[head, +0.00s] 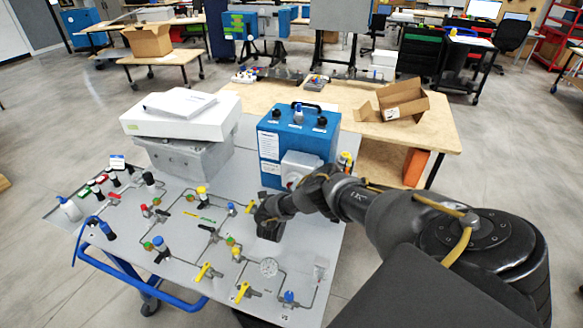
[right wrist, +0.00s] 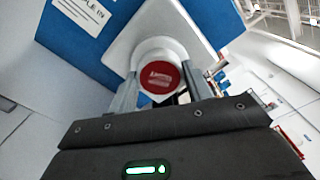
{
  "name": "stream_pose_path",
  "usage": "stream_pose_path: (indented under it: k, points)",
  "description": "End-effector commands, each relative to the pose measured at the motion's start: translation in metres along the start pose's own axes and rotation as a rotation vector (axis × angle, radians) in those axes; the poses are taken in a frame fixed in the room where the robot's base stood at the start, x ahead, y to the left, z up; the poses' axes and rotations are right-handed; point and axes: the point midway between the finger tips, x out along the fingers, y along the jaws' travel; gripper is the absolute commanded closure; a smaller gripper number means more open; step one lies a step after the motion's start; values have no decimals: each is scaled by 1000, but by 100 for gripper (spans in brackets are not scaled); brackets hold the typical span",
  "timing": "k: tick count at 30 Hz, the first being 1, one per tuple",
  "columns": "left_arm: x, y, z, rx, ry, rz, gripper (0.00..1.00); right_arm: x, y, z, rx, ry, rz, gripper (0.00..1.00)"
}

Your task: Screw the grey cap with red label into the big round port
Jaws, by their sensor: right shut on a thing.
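The grey cap with red label (right wrist: 159,76) is in the right wrist view, its red face turned toward the camera. It sits against a white square plate (right wrist: 125,42) on the front of the blue analyser box (right wrist: 72,62). My right gripper (right wrist: 160,85) has one finger on each side of the cap and is shut on it. The big round port is hidden behind the cap, so I cannot tell how deep the cap sits. In the head view the blue box (head: 270,123) stands at the table's back edge. My left gripper is out of view.
A grey panel (head: 178,222) with valves, gauges and pipes lies in front of the box. White boxes (head: 160,121) are stacked on a grey block at left. A wooden table (head: 345,95) with an open carton (head: 402,101) stands behind.

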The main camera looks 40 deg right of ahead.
Motion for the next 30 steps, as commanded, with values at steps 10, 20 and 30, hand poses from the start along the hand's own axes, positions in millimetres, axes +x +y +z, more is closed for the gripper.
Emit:
stream_pose_path:
  k: [10,20,30]
  points:
    - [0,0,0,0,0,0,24,0,0,0,-5,0,1,34]
    - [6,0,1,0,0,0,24,-1,3,1,-335,-2,-1,34]
    - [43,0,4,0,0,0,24,0,5,-1,-1378,-3,-5,34]
